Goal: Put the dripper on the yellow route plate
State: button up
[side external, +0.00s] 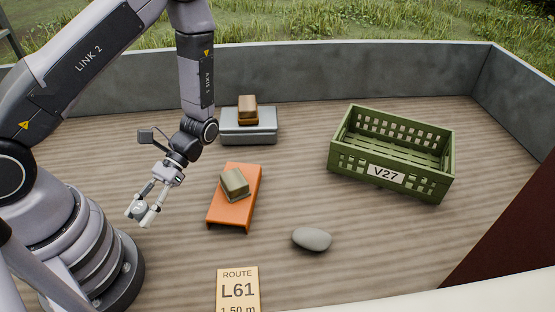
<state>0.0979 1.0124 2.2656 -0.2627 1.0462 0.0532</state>
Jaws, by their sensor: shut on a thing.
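My gripper (146,212) is at the left, in front of my base, pointing down and to the left. It is shut on a small pale grey thing, which I take to be the dripper (138,209). The fingers hide part of it, and its exact shape is too small to tell. It appears to be held above the wooden floor. The yellow route plate (238,291), marked "ROUTE L61 1.50 m", lies at the bottom centre, cut off by the picture's lower edge. It is to the right of and nearer than my gripper, and nothing lies on its visible part.
An orange stand (230,213) with a brownish block (234,184) is right of my gripper. Behind it a grey box (249,138) carries another block (248,110). A grey stone (312,239) and a green crate (440,170) marked V27 are farther right. Low grey walls (300,72) enclose the floor.

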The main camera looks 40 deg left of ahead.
jog(key=d+n+t+h, duration=0.2)
jog(key=d+n+h, duration=0.3)
jog(key=d, duration=0.5)
jog(key=n+t+h, duration=0.4)
jog(key=n, duration=0.1)
send_over(238, 294)
notch_tip(238, 294, down, 4)
jog(key=r, duration=0.1)
jog(key=shift+h, duration=0.3)
notch_tip(238, 294, down, 8)
jog(key=shift+f, duration=0.4)
jog(key=shift+f, duration=0.1)
jog(key=o, duration=0.8)
